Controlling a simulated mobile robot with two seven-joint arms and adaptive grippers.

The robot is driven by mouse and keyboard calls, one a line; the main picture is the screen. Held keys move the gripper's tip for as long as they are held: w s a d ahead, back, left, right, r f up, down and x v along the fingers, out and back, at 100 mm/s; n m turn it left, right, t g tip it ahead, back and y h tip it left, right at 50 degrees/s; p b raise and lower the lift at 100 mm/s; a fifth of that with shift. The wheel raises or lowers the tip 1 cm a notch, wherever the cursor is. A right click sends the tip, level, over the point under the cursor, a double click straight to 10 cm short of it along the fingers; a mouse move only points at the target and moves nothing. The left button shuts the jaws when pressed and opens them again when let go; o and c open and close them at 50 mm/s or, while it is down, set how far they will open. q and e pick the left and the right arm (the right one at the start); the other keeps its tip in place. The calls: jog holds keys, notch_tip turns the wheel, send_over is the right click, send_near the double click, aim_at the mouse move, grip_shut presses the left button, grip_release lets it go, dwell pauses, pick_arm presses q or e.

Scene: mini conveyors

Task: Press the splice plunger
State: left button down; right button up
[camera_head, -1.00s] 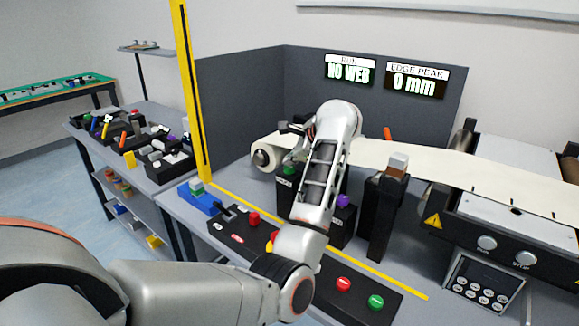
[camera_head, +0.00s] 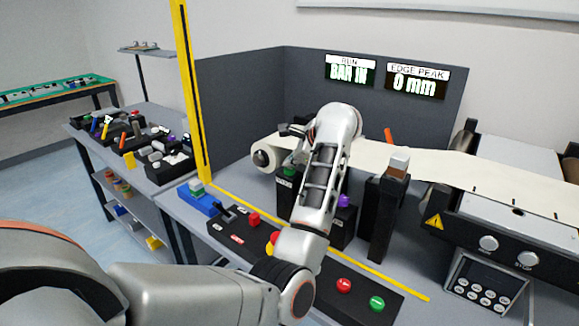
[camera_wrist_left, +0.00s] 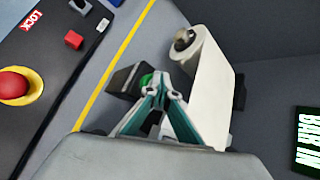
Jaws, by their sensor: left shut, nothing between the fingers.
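Several coloured knobs could be the plunger; I cannot tell which one is the splice plunger. A green-topped black block (camera_head: 287,172) stands below the paper roll; its green top (camera_wrist_left: 147,79) shows beside my fingertips in the left wrist view. A purple knob (camera_head: 344,201) tops another black block, partly hidden by my arm. My left gripper (camera_wrist_left: 165,84) is shut and empty, its fingertips at or just over the green top; contact is unclear. In the head view, my left wrist mostly hides it. My right gripper is not in view.
The paper roll (camera_wrist_left: 208,85) is close to the fingers, its web (camera_head: 420,163) running right over a post (camera_head: 385,215). A control panel (camera_head: 330,265) with red and green buttons lies in front. A yellow pole (camera_head: 190,90) stands left. The display (camera_head: 349,73) reads BAR IN.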

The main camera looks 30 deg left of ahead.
aim_at(291, 170)
pick_arm(q)
jog(key=shift+f, duration=0.1)
jog(key=shift+r+p, duration=0.55)
jog(key=shift+r, duration=0.65)
jog(key=shift+r, duration=0.25)
jog(key=shift+r+p, duration=1.3)
jog(key=shift+r, duration=1)
jog(key=shift+d, duration=0.1)
